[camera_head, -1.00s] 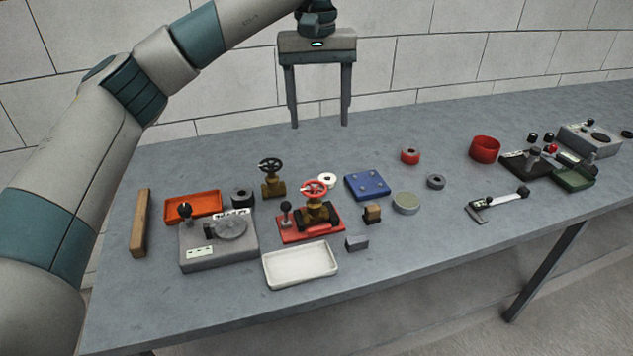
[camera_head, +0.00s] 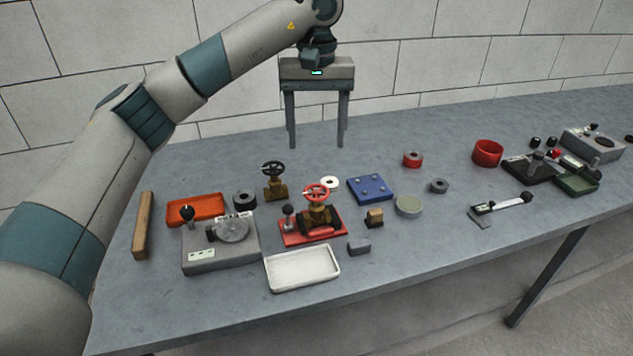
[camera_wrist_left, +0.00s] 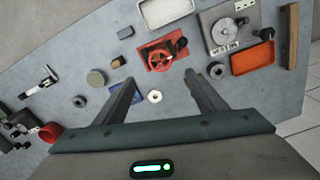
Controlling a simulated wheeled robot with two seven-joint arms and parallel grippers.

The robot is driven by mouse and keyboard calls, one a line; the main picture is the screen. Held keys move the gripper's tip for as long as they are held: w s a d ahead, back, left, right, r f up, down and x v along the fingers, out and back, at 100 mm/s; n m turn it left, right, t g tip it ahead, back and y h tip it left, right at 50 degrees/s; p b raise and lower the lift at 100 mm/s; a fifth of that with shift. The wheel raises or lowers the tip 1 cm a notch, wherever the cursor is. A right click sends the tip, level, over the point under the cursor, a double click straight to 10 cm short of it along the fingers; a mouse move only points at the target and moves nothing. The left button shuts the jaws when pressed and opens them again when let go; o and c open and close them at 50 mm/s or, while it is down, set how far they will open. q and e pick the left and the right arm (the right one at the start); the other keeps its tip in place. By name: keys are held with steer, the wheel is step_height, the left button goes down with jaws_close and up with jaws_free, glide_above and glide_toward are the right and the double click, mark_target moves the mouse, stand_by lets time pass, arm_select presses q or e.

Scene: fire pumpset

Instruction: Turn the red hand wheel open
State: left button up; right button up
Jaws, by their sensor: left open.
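The red hand wheel (camera_head: 316,193) sits on top of a brass valve (camera_head: 318,214) on a red base plate (camera_head: 296,237), near the middle of the table. It also shows in the left wrist view (camera_wrist_left: 159,61), above the space between my fingers. My left gripper (camera_head: 317,146) is open and empty. Its two fingers point down, and it appears well above the table, behind the valve in the head view. Nothing touches the hand wheel. My right gripper is not in either view.
A black hand wheel (camera_head: 273,168) on a brass valve stands close behind the red one. A grey device (camera_head: 207,257), a white tray (camera_head: 301,282), an orange tray (camera_head: 195,220) and a blue plate (camera_head: 367,190) lie around it.

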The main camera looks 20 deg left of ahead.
arm_select(q)
glide_above(316, 191)
step_height(316, 191, down, 7)
steer(key=shift+f+p, duration=0.15)
steer(key=shift+p, duration=0.2)
step_height(316, 191, down, 4)
steer(key=shift+r+p, duration=0.15)
steer(key=shift+p, duration=0.15)
steer(key=shift+f, duration=0.7)
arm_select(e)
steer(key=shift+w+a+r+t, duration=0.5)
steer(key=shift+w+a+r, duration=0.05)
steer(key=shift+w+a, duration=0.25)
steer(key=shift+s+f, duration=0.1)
arm_select(q)
steer(key=c, duration=1.1)
